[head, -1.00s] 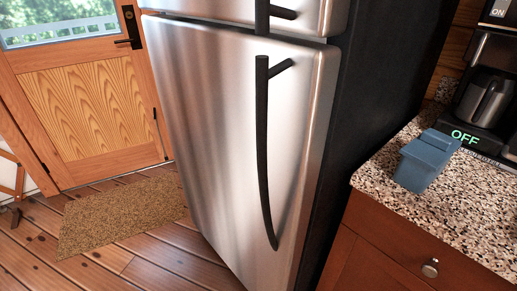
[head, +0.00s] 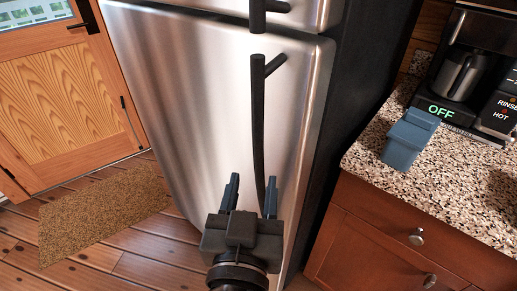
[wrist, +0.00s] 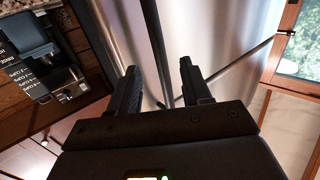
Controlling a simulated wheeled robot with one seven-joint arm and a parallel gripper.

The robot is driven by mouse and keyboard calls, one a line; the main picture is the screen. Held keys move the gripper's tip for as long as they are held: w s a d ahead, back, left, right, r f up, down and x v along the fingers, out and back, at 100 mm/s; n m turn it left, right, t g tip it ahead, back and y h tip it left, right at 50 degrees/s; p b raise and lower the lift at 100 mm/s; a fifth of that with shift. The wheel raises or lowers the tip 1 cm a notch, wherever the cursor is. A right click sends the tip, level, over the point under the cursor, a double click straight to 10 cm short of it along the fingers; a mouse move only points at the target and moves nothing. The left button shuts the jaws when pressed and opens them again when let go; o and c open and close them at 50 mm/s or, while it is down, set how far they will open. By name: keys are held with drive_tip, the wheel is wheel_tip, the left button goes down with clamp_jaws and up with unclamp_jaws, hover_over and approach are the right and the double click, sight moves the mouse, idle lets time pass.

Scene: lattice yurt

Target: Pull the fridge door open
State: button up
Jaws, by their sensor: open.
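The fridge's large stainless lower door (head: 190,110) fills the middle of the head view and looks shut. Its long black bar handle (head: 258,120) runs down near the right edge; its lower end is hidden behind my gripper. My gripper (head: 250,188) is open and empty, its two fingers reaching toward the handle's lower part. In the wrist view, the handle (wrist: 154,38) runs between the two fingers of my gripper (wrist: 158,68), with the steel door behind it. I cannot tell whether the fingers reach past the bar; neither visibly touches it.
An upper fridge door (head: 225,8) with its own black handle is above. A counter (head: 375,165) with a blue container (head: 408,140) and a coffee maker (head: 465,75) stands close on the right. A wooden door (head: 60,110) and a mat (head: 105,215) are on the left, with open floor.

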sight(257, 160)
drive_tip(key=w, duration=0.2)
drive_tip(key=w+p, duration=0.1)
drive_tip(key=w, duration=0.1)
drive_tip(key=w+p, duration=0.1)
drive_tip(key=w, duration=0.1)
drive_tip(key=shift+w+d+r, duration=0.1)
drive_tip(key=shift+w+d, duration=0.15)
drive_tip(key=shift+w, duration=0.6)
clamp_jaws()
